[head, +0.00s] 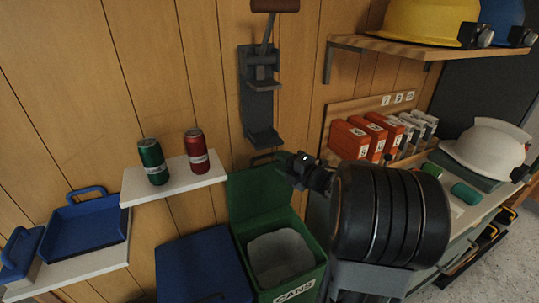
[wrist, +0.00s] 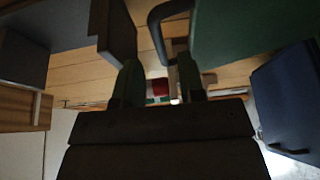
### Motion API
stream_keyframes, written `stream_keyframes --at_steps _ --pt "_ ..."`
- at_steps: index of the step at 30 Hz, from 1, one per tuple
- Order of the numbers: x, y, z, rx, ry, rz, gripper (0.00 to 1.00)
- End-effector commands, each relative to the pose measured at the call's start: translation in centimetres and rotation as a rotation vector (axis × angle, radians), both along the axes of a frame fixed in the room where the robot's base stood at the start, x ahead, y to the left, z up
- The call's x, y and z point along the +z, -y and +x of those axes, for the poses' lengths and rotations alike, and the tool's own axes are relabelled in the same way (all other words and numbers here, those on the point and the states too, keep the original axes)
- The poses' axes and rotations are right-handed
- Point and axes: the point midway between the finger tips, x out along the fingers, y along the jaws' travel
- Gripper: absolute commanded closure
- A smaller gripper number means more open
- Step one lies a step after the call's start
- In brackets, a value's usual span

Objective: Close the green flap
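The green flap (head: 258,192) is the lid of a green bin marked CANS (head: 296,290). It stands raised at the back of the bin, near the wall, leaving the bin open. A dark loop handle (head: 262,157) is at its top edge. My gripper (head: 287,160) is just right of the flap's top edge, close to the handle. In the wrist view, the flap (wrist: 250,32) fills the upper right, with the handle (wrist: 157,28) beside it. The gripper's fingers (wrist: 160,82) are apart with nothing seen between them. I cannot tell whether they touch the handle.
A blue bin lid (head: 205,265) is left of the green bin. A small shelf (head: 175,181) with a green can (head: 153,161) and red can (head: 196,150) is on the wall. A grey wall bracket (head: 262,100) is above the flap. A cluttered counter (head: 465,210) lies right.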

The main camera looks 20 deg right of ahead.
Motion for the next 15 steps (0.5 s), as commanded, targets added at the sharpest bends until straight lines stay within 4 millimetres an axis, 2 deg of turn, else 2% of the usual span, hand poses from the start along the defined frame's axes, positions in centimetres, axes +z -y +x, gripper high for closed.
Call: stream_keyframes --at_steps 6,15 --pt "0.0 -1.3 3.1 0.003 0.0 0.0 0.64" --pt "-0.1 -2.1 5.0 0.0 0.0 0.0 0.64"
